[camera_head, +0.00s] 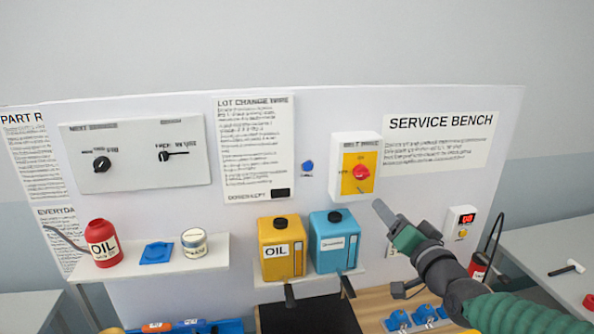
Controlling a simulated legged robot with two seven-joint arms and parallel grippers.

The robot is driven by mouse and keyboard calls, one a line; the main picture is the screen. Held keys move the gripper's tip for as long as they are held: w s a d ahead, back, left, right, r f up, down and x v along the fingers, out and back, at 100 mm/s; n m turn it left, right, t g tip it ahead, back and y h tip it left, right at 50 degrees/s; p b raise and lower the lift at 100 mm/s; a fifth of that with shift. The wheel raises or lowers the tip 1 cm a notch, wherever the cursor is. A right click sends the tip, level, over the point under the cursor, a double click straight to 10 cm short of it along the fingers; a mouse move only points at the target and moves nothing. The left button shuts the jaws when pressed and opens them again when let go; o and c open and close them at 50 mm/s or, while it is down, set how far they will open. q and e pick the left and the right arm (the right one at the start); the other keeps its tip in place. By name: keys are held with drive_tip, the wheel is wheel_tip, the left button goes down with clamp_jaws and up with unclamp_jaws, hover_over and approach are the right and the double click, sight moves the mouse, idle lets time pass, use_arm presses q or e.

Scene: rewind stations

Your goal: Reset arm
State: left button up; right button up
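My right arm comes in from the lower right, and its gripper (385,213) is raised in front of the white panel board. Its grey finger end points up and left, just below and right of the yellow switch box (348,182) with a red knob (361,172). A gap shows in the picture between the tip and the box; whether they are apart in depth is unclear. The fingers overlap edge-on, so I cannot tell whether they are open or shut. No held thing shows. My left gripper is not in view.
A yellow oil can (281,262) and a blue can (334,255) stand on a small shelf left of my gripper.

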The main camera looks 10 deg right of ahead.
drive_tip(key=s+a+f+n+g+y, duration=0.1)
drive_tip(key=a+f+n+g, duration=0.2)
drive_tip(key=f, duration=0.6)
drive_tip(key=s+a+f+g+y, duration=0.1)
drive_tip(key=s+a+f+g, duration=0.1)
drive_tip(key=a+f, duration=0.45)
drive_tip(key=s+a+f+n+g, duration=0.1)
drive_tip(key=a+f+n+g, duration=0.15)
drive_tip(key=f, duration=0.75)
drive_tip(key=s+a+f+n+g, duration=0.1)
drive_tip(key=s+f+g, duration=0.1)
drive_tip(key=s, duration=0.4)
drive_tip(key=s+a+f+g, duration=0.1)
drive_tip(key=s+f+g, duration=0.2)
drive_tip(key=s, duration=0.3)
drive_tip(key=s+a+f+n+g+h+b, duration=0.1)
drive_tip(key=s+f+g, duration=0.1)
drive_tip(key=s, duration=0.4)
drive_tip(key=shift+s+a+f+n+g, duration=0.15)
drive_tip(key=shift+s+f+n+g, duration=0.2)
drive_tip(key=shift+f, duration=0.45)
